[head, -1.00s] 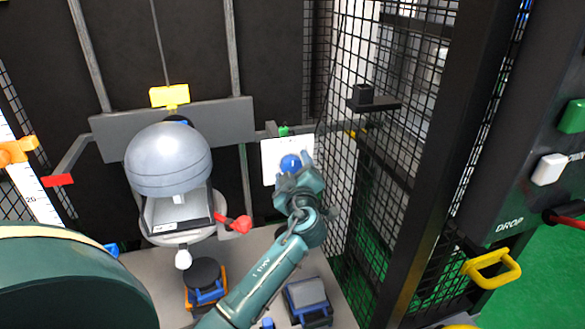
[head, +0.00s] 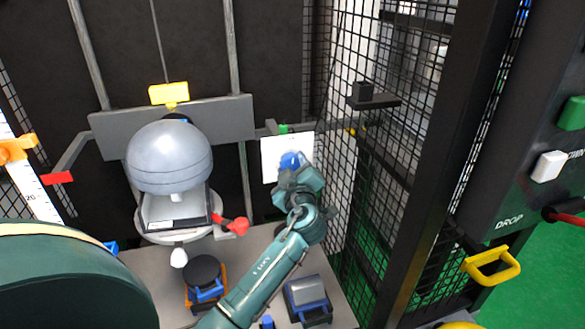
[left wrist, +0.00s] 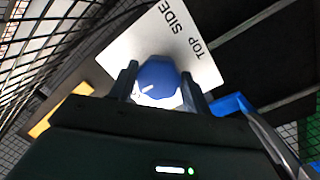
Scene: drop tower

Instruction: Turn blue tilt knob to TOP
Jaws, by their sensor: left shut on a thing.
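The blue tilt knob (head: 290,160) sits on a white plate (head: 271,163) at the back of the cage. In the left wrist view the blue knob (left wrist: 158,77) is between the two dark fingers of my left gripper (left wrist: 160,88), which is shut on it. The white plate (left wrist: 130,45) carries the words SIDE and TOP, at the knob's upper right there. A short white mark on the knob lies toward its lower left in that view. In the head view my left gripper (head: 291,173) covers the lower part of the knob. My right gripper is not in view.
A grey domed device (head: 168,157) with a red handle (head: 236,226) stands left of my left arm. A black mesh wall (head: 345,150) is close on the right. A black bracket (head: 372,102) juts from it. A grey-topped block (head: 306,294) lies below my forearm.

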